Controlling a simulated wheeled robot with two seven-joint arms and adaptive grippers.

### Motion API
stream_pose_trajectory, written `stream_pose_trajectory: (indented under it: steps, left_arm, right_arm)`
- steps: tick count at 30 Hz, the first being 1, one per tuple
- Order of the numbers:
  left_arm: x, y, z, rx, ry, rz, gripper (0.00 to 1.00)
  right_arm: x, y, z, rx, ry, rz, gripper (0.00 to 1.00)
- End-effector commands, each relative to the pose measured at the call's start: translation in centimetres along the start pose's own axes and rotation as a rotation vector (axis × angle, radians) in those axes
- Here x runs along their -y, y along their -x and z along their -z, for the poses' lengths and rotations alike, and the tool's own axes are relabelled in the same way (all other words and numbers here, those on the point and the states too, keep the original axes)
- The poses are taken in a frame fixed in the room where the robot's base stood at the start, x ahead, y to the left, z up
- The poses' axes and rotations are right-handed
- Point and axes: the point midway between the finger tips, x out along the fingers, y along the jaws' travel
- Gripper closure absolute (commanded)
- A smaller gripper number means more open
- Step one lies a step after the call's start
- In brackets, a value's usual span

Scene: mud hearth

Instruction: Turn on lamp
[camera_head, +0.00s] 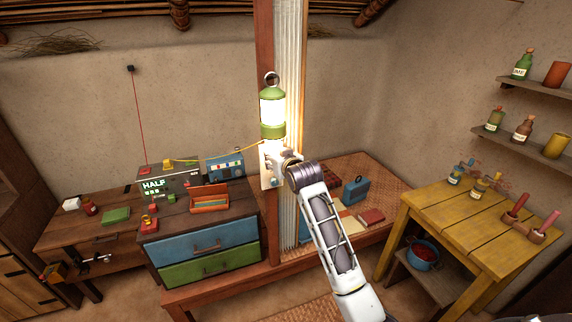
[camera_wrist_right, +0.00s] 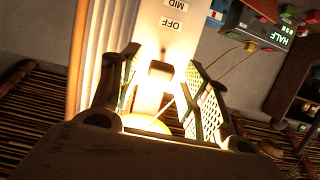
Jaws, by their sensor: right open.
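The lamp (camera_head: 272,108) is a green-capped lantern on the wooden post, and its white body glows brightly. A pale switch plate (camera_head: 268,168) is fixed to the post just below it. My right gripper (camera_head: 281,158) is at this plate. In the wrist view the plate (camera_wrist_right: 199,38) carries the labels OFF and MID, seen turned over. The open fingers of my right gripper (camera_wrist_right: 160,88) stand either side of a small lever-like block (camera_wrist_right: 160,71) in strong glare. I cannot tell whether they touch it. My left gripper is not in view.
A blue and green drawer chest (camera_head: 206,246) with an orange tray (camera_head: 209,205) stands left of the post. A panel reading HALF (camera_head: 153,184) stands behind it. A yellow table (camera_head: 465,225) with bottles is at the right. A ribbed pale panel (camera_head: 291,70) runs beside the post.

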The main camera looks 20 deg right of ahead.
Motion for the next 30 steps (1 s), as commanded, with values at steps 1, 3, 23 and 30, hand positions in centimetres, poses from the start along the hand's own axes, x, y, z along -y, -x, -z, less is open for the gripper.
stream_pose_trajectory:
  steps: [1, 3, 23, 30]
  left_arm:
    - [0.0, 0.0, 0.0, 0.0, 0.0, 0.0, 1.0]
    - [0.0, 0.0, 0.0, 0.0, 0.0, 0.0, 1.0]
    - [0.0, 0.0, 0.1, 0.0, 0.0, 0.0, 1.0]
    - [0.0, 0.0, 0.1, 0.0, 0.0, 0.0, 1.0]
  right_arm:
    - [0.0, 0.3, 0.0, 0.0, 0.0, 0.0, 0.54]
    - [0.0, 0.9, 0.0, -0.002, 0.0, 0.0, 0.54]
    - [0.0, 7.6, 0.0, -0.002, 0.0, 0.0, 0.54]
    - [0.0, 9.9, 0.0, -0.001, 0.001, 0.0, 0.54]
